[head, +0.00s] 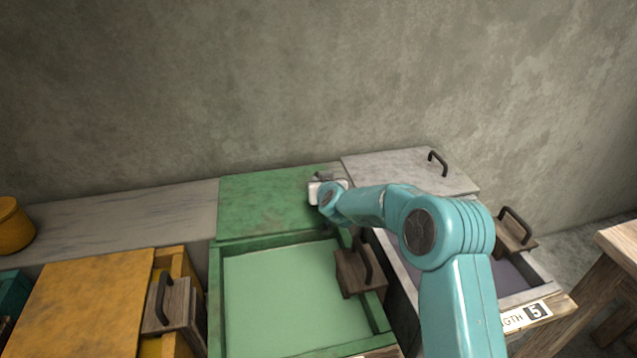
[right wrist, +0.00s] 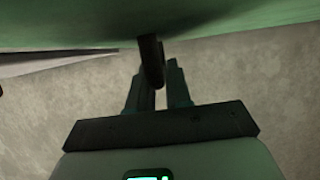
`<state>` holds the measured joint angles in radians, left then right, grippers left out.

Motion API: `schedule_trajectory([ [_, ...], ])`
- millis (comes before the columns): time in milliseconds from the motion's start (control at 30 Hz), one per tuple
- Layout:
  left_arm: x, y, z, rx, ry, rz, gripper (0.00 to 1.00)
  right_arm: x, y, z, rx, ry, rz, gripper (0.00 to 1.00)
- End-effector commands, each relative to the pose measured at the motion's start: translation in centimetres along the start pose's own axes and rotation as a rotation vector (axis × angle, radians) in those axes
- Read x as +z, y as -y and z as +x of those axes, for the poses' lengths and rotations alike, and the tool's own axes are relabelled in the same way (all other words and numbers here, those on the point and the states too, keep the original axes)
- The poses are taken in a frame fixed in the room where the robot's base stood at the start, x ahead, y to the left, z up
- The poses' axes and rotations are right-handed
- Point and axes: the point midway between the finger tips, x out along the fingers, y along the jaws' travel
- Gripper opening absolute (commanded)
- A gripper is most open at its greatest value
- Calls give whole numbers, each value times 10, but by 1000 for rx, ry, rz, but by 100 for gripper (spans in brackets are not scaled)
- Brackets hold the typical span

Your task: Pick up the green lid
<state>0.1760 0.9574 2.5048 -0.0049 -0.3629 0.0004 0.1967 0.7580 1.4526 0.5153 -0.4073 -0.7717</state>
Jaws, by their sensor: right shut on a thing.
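The green lid (head: 262,207) is a flat green board behind the open green bin (head: 228,300), near the wall. My right gripper (head: 322,180) is at the lid's right side, and my own wrist hides its fingers in the head view. In the right wrist view the green lid (right wrist: 210,22) fills the top, with a dark handle (right wrist: 150,60) coming off it. My right gripper (right wrist: 160,75) is shut on this handle. Whether the lid is clear of its support cannot be told. My left gripper is not in view.
A grey lid (head: 390,170) with a dark handle lies just right of the green lid. An orange lid (head: 85,300) lies at the front left. A yellow pot (head: 12,228) stands far left on the grey shelf (head: 125,218). The wall is close behind.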

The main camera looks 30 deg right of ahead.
Motion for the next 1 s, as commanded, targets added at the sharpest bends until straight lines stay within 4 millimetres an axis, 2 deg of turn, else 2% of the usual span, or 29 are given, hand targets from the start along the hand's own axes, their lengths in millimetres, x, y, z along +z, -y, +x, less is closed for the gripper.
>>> schedule_trajectory([
  [133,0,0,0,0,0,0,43,-2,0,1,-1,-1,0,0],
  [167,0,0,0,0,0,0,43,-2,1,1,-1,-1,0,25],
  [233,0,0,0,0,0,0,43,-2,1,1,-1,-1,0,48],
  [533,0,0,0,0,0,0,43,-2,1,1,-1,-1,-1,48],
  [667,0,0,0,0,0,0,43,-3,1,-8,-1,-2,-1,48],
  [767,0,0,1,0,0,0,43,-3,1,-26,-2,-2,-2,48],
  [1000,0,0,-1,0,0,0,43,-3,1,-87,-2,-2,-2,48],
])
